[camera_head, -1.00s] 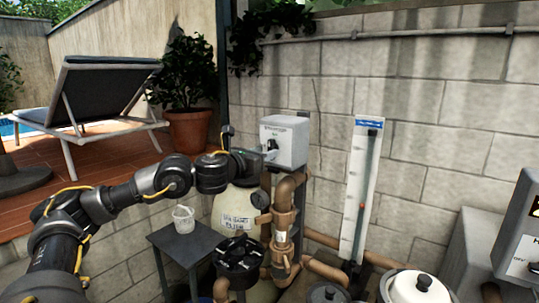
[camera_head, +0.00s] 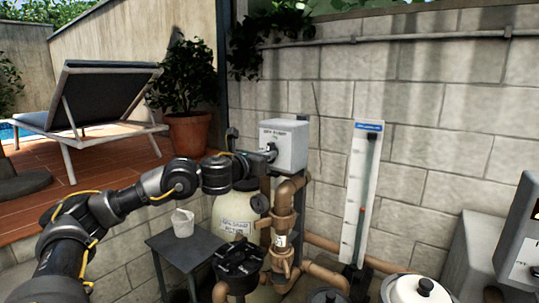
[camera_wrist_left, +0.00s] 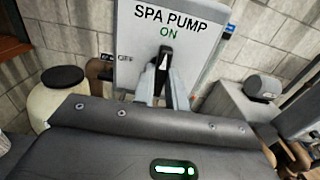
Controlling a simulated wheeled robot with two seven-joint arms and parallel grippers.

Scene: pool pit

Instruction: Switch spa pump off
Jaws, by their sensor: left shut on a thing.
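The spa pump switch box (camera_head: 287,143) is a pale grey box beside the block wall, above the brown pipes. In the left wrist view its face (camera_wrist_left: 205,40) reads "SPA PUMP", with "ON" in green below and "OFF" at the left. Its black switch lever (camera_wrist_left: 164,62) has a white mark and points up, towards "ON". My left gripper (camera_head: 270,151) is at the front of the box. In the left wrist view its fingers (camera_wrist_left: 164,92) are shut on the lower part of the lever. My right gripper is not in view.
Brown pipes (camera_head: 283,225) and a cream filter tank (camera_head: 232,212) stand below the box. A small dark table (camera_head: 190,250) holds a white cup (camera_head: 182,222). A flow gauge (camera_head: 361,190) is on the wall at right. A lounger (camera_head: 100,95) stands on the deck.

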